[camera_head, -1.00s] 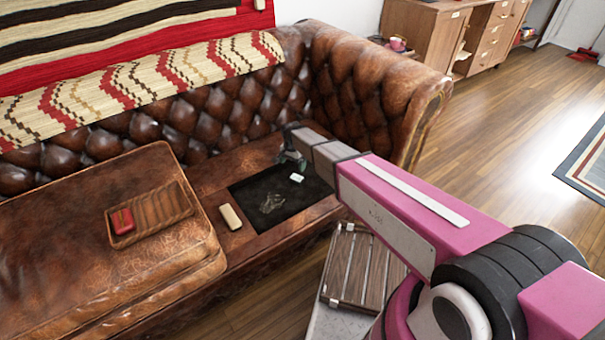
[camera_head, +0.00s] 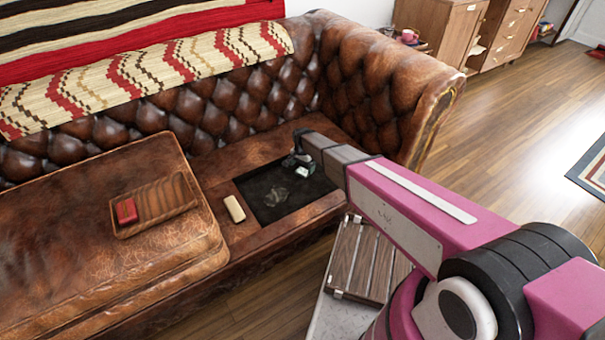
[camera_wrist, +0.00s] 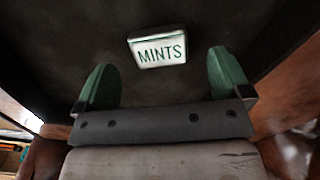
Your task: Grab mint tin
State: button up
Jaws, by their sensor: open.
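The mint tin (camera_wrist: 158,47) is a small white box with green edges and the word MINTS on top. In the wrist view it lies on a dark surface, a little beyond and between my open fingertips. My gripper (camera_wrist: 163,82) has two green fingers spread apart with nothing between them. In the head view the tin (camera_head: 302,172) is a small pale spot in the dark recess (camera_head: 285,203) of the sofa seat. My gripper (camera_head: 295,160) hangs just above it to the left, partly hidden by my arm.
A beige block (camera_head: 234,209) lies on the sofa seat left of the recess. A wooden tray (camera_head: 160,203) with a red item (camera_head: 126,211) sits on the raised cushion. The tufted sofa arm (camera_head: 385,90) rises right of the recess. A slatted wooden surface (camera_head: 365,262) is below my arm.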

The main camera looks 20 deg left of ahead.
aim_at(302, 171)
notch_tip(302, 171, down, 3)
jog(key=shift+f, duration=0.2)
jog(key=c, duration=1)
jog(key=shift+r, duration=0.15)
